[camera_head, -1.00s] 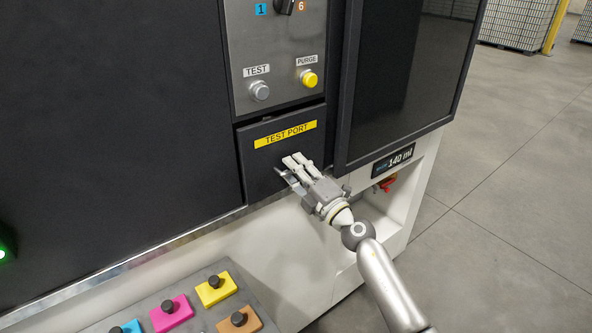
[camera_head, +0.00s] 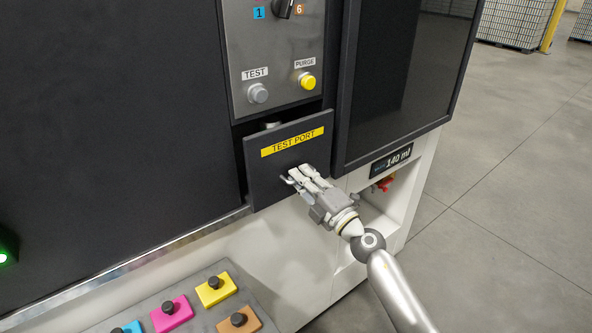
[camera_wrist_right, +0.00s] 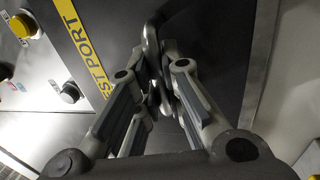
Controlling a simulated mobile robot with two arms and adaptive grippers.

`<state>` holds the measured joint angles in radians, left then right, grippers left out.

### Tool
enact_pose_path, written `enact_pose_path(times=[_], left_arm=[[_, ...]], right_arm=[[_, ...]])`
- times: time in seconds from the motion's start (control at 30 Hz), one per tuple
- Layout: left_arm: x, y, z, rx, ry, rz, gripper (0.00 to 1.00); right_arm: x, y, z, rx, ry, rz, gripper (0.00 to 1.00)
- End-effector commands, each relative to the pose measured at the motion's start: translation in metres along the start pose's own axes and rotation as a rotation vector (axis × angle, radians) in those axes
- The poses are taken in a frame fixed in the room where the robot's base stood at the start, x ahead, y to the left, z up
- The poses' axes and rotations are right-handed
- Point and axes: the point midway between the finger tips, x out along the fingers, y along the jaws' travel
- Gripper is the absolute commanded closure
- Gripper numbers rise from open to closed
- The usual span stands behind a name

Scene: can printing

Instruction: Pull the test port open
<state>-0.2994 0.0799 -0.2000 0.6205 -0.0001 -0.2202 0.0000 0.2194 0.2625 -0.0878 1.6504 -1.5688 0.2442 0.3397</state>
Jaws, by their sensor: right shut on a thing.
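The test port (camera_head: 264,188) is a dark drawer-like front with a yellow TEST PORT label (camera_head: 292,141). It stands out from the machine face, with a gap along its top where a small light-coloured part shows. My right gripper (camera_head: 293,177) is shut on the metal handle (camera_head: 287,181) of the port. In the right wrist view, the fingers of the gripper (camera_wrist_right: 160,75) close around the curved handle (camera_wrist_right: 151,45), beside the yellow label. My left gripper is not in view.
Above the port is a grey panel with a TEST button (camera_head: 258,93) and a yellow PURGE button (camera_head: 305,81). A dark screen (camera_head: 400,75) is at the right. Coloured blocks with black knobs (camera_head: 215,289) sit on a ledge below. Open floor lies to the right.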

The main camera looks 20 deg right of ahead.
Motion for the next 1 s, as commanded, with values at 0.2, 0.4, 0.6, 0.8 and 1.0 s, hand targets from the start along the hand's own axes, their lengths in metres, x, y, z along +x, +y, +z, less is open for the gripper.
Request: enact_pose_path(times=[0.2, 0.4, 0.6, 0.8, 1.0], left_arm=[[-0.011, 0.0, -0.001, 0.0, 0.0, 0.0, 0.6], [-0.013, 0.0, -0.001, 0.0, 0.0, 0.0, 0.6], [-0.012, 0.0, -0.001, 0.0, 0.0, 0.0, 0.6], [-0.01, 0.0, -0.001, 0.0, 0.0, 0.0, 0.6], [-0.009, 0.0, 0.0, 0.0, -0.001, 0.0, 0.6]], right_arm=[[-0.041, 0.007, 0.0, 0.0, 0.001, -0.007, 1.0], [-0.078, 0.013, -0.001, 0.0, 0.001, -0.007, 1.0], [-0.109, 0.018, -0.001, 0.0, 0.001, -0.006, 1.0], [-0.131, 0.023, 0.0, 0.0, 0.0, -0.004, 1.0], [-0.142, 0.026, 0.0, 0.0, 0.0, -0.004, 1.0]])
